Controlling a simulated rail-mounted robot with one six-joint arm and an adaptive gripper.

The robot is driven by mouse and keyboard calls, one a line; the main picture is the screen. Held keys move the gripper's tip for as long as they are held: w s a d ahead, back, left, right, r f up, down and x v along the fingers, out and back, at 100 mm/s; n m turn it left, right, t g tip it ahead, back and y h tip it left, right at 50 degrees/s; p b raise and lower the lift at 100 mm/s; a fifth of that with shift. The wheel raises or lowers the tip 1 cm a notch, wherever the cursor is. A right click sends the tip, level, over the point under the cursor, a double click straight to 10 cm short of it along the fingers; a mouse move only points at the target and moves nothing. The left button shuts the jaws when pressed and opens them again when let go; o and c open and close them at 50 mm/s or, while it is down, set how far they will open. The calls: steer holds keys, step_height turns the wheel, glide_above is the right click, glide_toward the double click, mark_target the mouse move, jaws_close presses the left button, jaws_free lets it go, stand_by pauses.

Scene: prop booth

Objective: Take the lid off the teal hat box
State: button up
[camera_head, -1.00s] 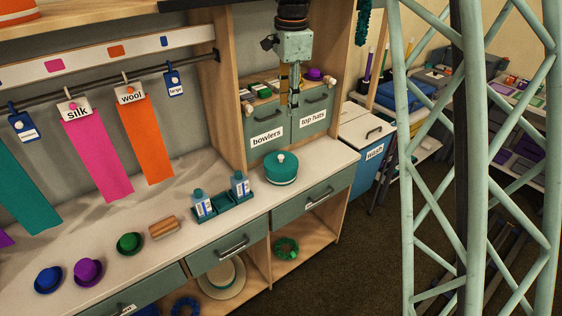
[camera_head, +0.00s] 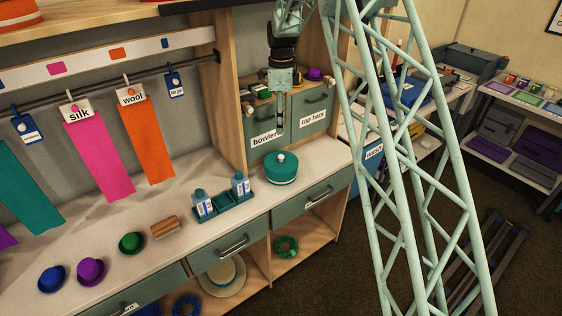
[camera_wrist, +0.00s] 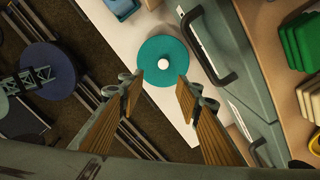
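The teal hat box (camera_head: 281,170) is a round box with its lid on, standing on the right part of the pale counter. Its lid has a white knob (camera_head: 281,157) on top. In the wrist view the teal lid (camera_wrist: 180,47) shows from above, with the white knob (camera_wrist: 164,64) near its middle. My gripper (camera_head: 280,132) hangs above the box, pointing down, in front of the drawer fronts. In the wrist view its two fingers (camera_wrist: 157,88) are apart with nothing between them, and the knob appears just beyond the gap between the tips.
A teal tray (camera_head: 224,206) with two bottles stands left of the box. Drawers labelled bowlers (camera_head: 265,138) and top hats (camera_head: 312,117) are close behind. Small hats and a brush (camera_head: 165,227) lie further left.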

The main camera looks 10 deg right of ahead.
steer(key=shift+w+f+m, duration=0.2)
steer(key=shift+w+f, duration=0.15)
steer(key=shift+f, duration=0.25)
steer(key=shift+w+f+m, duration=0.2)
steer(key=shift+w+f, duration=0.1)
steer(key=shift+f, duration=0.3)
steer(key=shift+f, duration=0.1)
glide_above(281, 156)
steer(key=shift+w+f, duration=0.1)
steer(key=shift+f, duration=4.1)
steer(key=shift+f, duration=0.1)
steer(key=shift+f, duration=2.5)
steer(key=shift+c, duration=0.8)
steer(key=c, duration=0.7)
